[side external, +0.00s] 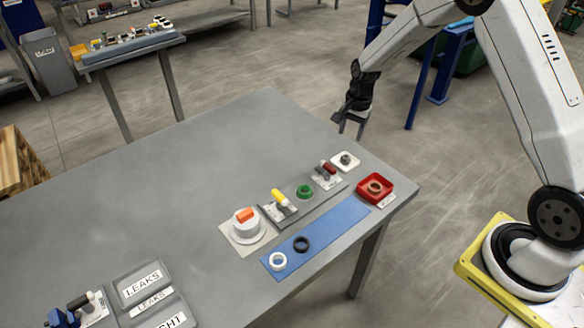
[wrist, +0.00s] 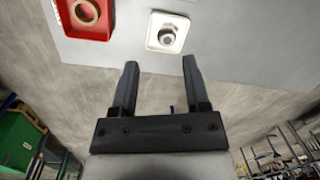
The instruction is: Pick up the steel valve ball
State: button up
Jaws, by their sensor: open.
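The steel valve ball (side external: 345,158) sits in a small white square holder (side external: 336,166) near the table's right corner. In the wrist view the grey ball (wrist: 167,36) shows in its white holder (wrist: 152,40), ahead of the fingertips and roughly between their lines. My gripper (side external: 351,127) is open and empty, beyond the table's far right edge in the side view. Its two dark fingers (wrist: 160,64) are apart in the wrist view, and neither touches the ball or the holder.
A red tray (side external: 361,194) with a brown ring stands beside the holder. A blue mat (side external: 333,222) carries a white and a black ring. Toggle clamps, a green part (side external: 305,191) and a white round fixture (side external: 249,230) line the row. The table's far left is clear.

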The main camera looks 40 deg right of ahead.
aim_at(346, 157)
jog(key=w+d+f+m, duration=0.1)
jog(key=d+f+m, duration=0.1)
jog(key=f, duration=0.1)
jog(key=w+d+f+m, duration=0.1)
jog(key=d+f, duration=0.1)
jog(key=shift+w+m+y, duration=0.3)
jog(key=shift+w+m, duration=0.05)
jog(key=shift+m, duration=0.05)
jog(key=shift+a+f, duration=0.1)
jog(key=shift+f, duration=1.2)
jog(key=shift+a+f, duration=0.15)
jog(key=shift+f, duration=1.15)
jog(key=shift+a+f, duration=0.1)
jog(key=shift+f, duration=1.15)
jog(key=shift+c, duration=0.2)
grip_shut()
jog(key=shift+r, duration=0.2)
